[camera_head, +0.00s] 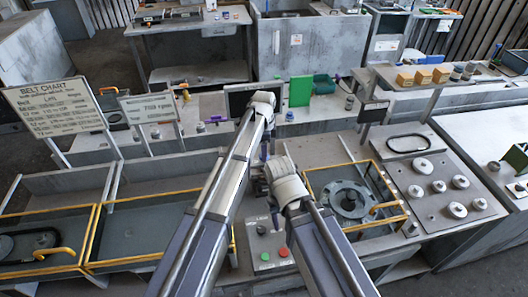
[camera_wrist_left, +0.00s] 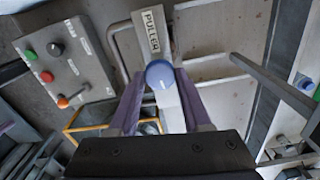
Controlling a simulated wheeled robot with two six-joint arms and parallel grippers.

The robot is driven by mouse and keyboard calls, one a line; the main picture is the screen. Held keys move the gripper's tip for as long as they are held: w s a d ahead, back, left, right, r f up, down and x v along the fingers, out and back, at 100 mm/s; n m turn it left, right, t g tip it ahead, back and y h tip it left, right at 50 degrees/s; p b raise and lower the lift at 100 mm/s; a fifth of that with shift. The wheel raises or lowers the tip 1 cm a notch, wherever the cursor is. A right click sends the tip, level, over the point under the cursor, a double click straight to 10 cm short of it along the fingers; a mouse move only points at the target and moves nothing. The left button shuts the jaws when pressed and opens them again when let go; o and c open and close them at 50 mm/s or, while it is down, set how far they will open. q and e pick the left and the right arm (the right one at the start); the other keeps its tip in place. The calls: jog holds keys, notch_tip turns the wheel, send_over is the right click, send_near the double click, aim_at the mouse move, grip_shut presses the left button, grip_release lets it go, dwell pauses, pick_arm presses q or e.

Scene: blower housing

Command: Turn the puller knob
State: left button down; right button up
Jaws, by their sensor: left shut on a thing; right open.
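The puller knob (camera_wrist_left: 160,74) is round and blue, in the middle of the left wrist view. It sits at the head of a pale bar, just below a plate marked PULLER (camera_wrist_left: 151,32). My left gripper (camera_wrist_left: 160,92) has its purple fingers on both sides of the knob and is shut on it. In the head view my left gripper (camera_head: 266,148) is small, near the middle, and the knob cannot be made out there. My right gripper (camera_head: 277,215) is lower, mostly hidden by its own wrist, and open.
A control box (camera_head: 268,245) with red and green buttons is below my right wrist. A yellow-framed bay with a round flange (camera_head: 350,200) lies to the right, beside a panel of round discs (camera_head: 438,187). Yellow-edged trays (camera_head: 160,215) and a belt chart sign (camera_head: 55,106) are left.

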pick_arm(q)
jog(key=m, duration=0.5)
jog(key=shift+m, duration=0.3)
dwell(0.5)
jog(key=shift+c, duration=1.8)
grip_release()
notch_tip(320, 180, up, 8)
jog(key=p, duration=0.8)
jog(key=shift+f, duration=0.15)
